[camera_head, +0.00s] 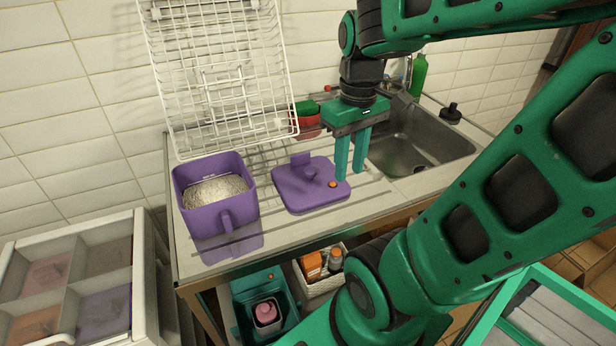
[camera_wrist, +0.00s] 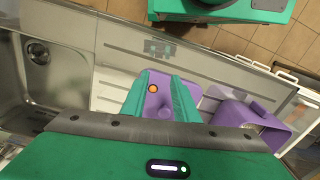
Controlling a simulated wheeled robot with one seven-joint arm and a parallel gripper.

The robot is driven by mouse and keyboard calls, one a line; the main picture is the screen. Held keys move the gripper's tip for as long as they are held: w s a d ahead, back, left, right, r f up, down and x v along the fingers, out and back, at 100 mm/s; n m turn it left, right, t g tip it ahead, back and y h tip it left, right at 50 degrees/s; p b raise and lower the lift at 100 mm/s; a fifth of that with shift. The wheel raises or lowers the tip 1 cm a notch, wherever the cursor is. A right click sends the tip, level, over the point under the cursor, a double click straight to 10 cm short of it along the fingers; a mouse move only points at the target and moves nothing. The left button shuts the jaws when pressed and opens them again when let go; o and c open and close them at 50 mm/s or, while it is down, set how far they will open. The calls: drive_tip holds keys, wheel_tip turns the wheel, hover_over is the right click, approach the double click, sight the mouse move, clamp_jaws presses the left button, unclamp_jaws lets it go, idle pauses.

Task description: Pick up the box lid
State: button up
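The purple box lid (camera_head: 300,199) lies flat on the drainboard, with a raised purple knob and an orange dot near its right edge. It also shows in the wrist view (camera_wrist: 158,100), between and below my fingers. My gripper (camera_head: 350,176) points down by the lid's right edge in the head view, with a gap between its two green fingers and nothing held. In the wrist view my gripper (camera_wrist: 160,76) is seen from above, and its fingers hide parts of the lid. The open purple box (camera_head: 228,240) stands left of the lid, filled with white grains.
A white wire rack (camera_head: 225,85) stands upright behind the box. The metal sink (camera_head: 405,140) is to the right. A red and green container (camera_head: 308,120) stands behind the lid. A drawer unit (camera_head: 75,290) is at the lower left.

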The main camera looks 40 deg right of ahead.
sight(310, 176)
drive_tip(key=w+r+n, duration=0.4)
drive_tip(key=w+n, duration=1.1)
drive_tip(key=w, duration=0.1)
drive_tip(key=shift+n, duration=0.5)
drive_tip(key=f, duration=0.6)
drive_tip(key=shift+w, duration=0.25)
drive_tip(key=f, duration=0.5)
drive_tip(key=shift+w+d, duration=0.1)
drive_tip(key=shift+w, duration=0.15)
drive_tip(key=shift+r, duration=0.1)
clamp_jaws()
